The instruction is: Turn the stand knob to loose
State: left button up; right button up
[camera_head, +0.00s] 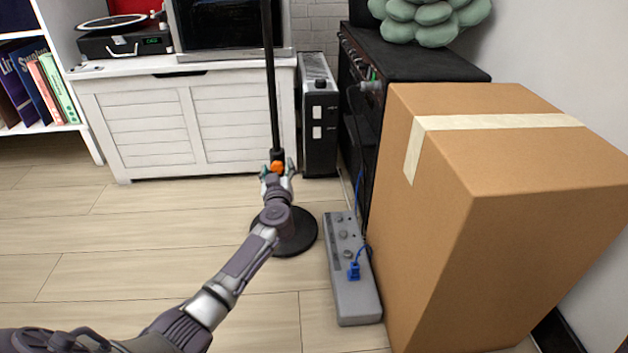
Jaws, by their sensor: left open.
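A black stand has a thin upright pole (270,80) and a round black base (297,238) on the wooden floor. An orange knob (278,167) sits on the pole's clamp, low on the stand. My left arm reaches in from the lower left, and my left gripper (278,173) is at the knob, with its open fingers on either side of it. Whether the fingers touch the knob I cannot tell. The arm hides part of the lower pole and base. My right gripper is not in view.
A large taped cardboard box (470,220) stands at the right. A white cabinet (150,125) and a black heater (320,130) stand behind. Floor left of the stand is clear.

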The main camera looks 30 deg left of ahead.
pick_arm(q)
jog(key=p+v, duration=0.2)
jog(key=shift+r+p, duration=0.25)
jog(key=shift+p, duration=0.15)
jog(key=p+v, duration=0.8)
jog(key=v, duration=0.4)
jog(key=s+d+r+m+t+h+p, duration=0.2)
jog(key=d+r+m+h+p, duration=0.1)
jog(key=d+r+p, duration=0.3)
jog(key=s+d+r+m+t+h+p, duration=0.2)
jog(key=d+r+m+t+h+p, duration=0.1)
jog(key=d+r+p, duration=0.3)
jog(key=shift+s+r+p, duration=0.35)
jog(key=shift+r+p, duration=0.7)
jog(key=shift+r, duration=1.2)
